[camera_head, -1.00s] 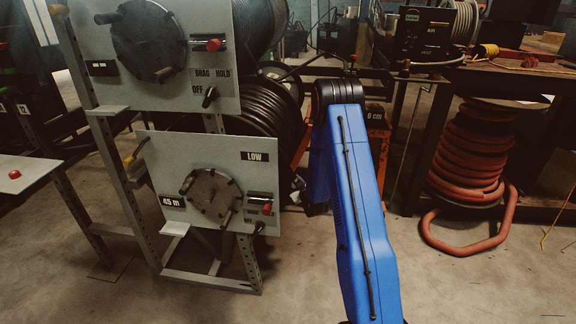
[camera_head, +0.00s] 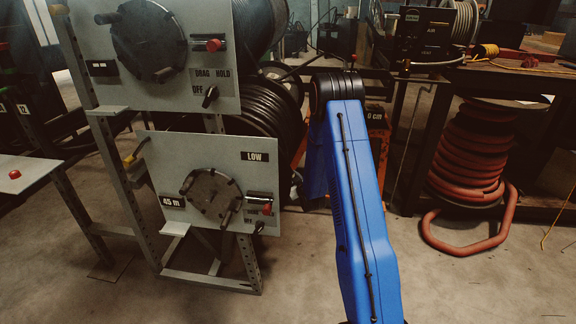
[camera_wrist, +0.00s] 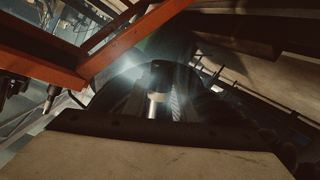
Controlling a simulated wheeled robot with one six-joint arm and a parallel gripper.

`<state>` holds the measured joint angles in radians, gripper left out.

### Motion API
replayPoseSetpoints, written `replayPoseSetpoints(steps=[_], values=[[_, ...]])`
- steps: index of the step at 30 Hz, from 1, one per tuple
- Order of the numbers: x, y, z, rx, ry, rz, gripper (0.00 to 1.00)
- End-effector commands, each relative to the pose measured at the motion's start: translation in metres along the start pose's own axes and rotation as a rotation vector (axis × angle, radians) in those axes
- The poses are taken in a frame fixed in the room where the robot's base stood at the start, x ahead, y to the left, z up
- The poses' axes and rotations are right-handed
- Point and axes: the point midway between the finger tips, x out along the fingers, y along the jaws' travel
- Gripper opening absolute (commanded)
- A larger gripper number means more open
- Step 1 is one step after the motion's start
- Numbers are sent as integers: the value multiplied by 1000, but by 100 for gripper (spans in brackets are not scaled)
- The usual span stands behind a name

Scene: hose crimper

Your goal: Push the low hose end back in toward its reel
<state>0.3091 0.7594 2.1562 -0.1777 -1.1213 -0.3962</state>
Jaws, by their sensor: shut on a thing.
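In the wrist view, a short pale metal hose end (camera_wrist: 152,107) with a dark cap stands at the middle. My gripper (camera_wrist: 156,98) is around it, its dark fingers close on both sides and shut on it. Fine contact is hard to see in the dim light. In the head view, the low reel's panel (camera_head: 155,150) carries the LOW label, a round dark disc and a red knob. Black hose coils (camera_head: 262,118) show behind the panels. My blue arm hides the gripper and the hose end in the head view.
An upper panel (camera_head: 220,35) with DRAG and HOLD labels stands above the low one. An orange frame (camera_wrist: 130,42) crosses the wrist view close by. A red hose reel (camera_head: 468,150) and a dark bench (camera_head: 500,82) stand at right. The front floor is clear.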

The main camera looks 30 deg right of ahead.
Motion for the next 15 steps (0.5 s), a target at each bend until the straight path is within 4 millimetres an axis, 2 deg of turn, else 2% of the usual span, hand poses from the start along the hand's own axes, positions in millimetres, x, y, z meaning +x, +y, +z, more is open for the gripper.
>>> replayPoseSetpoints(steps=[15], values=[[0,0,-16,-2,3,-1,0]])
